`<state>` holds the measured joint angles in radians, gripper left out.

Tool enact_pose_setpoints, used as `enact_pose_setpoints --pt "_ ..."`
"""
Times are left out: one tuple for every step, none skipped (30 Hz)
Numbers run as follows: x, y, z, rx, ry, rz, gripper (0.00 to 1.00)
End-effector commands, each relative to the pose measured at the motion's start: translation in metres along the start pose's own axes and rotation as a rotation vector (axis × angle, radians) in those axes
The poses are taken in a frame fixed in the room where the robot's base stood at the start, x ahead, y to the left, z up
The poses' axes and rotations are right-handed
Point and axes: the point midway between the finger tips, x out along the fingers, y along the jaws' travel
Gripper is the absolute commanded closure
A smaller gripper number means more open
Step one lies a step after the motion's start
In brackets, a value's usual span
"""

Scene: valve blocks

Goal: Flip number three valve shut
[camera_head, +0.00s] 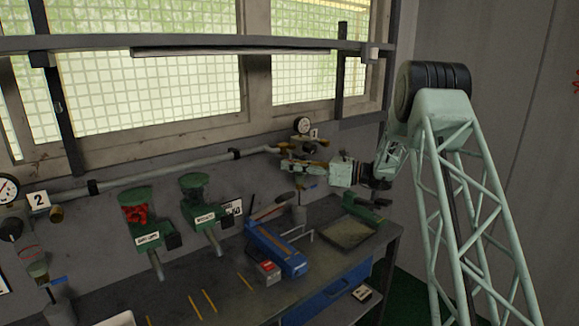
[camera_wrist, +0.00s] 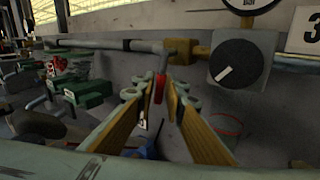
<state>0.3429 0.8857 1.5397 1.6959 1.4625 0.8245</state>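Left of the label are a black round knob (camera_wrist: 237,64) with a white mark and a brass fitting (camera_wrist: 190,50) on the pipe. A red lever handle (camera_wrist: 159,88) hangs down below the pipe. My gripper (camera_wrist: 158,95) is open, its yellow-padded fingers on either side of the red handle. Whether they touch it I cannot tell. In the head view, my gripper (camera_head: 290,168) is at the wall fittings.
A pressure gauge (camera_head: 302,125) is above the fittings. The pipe (camera_head: 165,170) runs left along the wall to the number 2 sign (camera_head: 38,201).

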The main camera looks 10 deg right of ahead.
Motion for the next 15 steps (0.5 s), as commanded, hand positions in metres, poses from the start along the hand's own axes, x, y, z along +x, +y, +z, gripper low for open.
enact_pose_setpoints --pt "-0.0001 0.0000 0.0000 0.000 0.000 0.000 0.93" --pt "-0.0001 0.0000 -0.0001 0.000 0.000 0.000 0.96" --pt "-0.0001 0.0000 0.0000 0.000 0.000 0.000 1.00" --pt "-0.0001 0.0000 0.0000 0.000 0.000 0.000 1.00" --pt "-0.0001 0.0000 0.0000 0.000 0.000 0.000 1.00" --pt "-0.0001 0.0000 0.0000 0.000 0.000 0.000 1.00" --pt "-0.0002 0.0000 0.0000 0.000 0.000 0.000 1.00" --pt "-0.0002 0.0000 0.0000 0.000 0.000 0.000 1.00" --pt "-0.0002 -0.0001 0.0001 -0.001 0.001 0.000 1.00" --pt "-0.0003 -0.0002 0.0003 -0.004 0.003 0.000 1.00" --pt "-0.0005 -0.0004 0.0006 -0.010 0.006 -0.001 1.00" --pt "-0.0009 -0.0010 0.0011 -0.021 0.013 -0.002 1.00" --pt "-0.0013 -0.0017 0.0014 -0.032 0.020 -0.003 1.00" --pt "-0.0018 -0.0024 0.0015 -0.044 0.029 -0.005 1.00" --pt "-0.0025 -0.0032 0.0015 -0.062 0.042 -0.006 1.00"
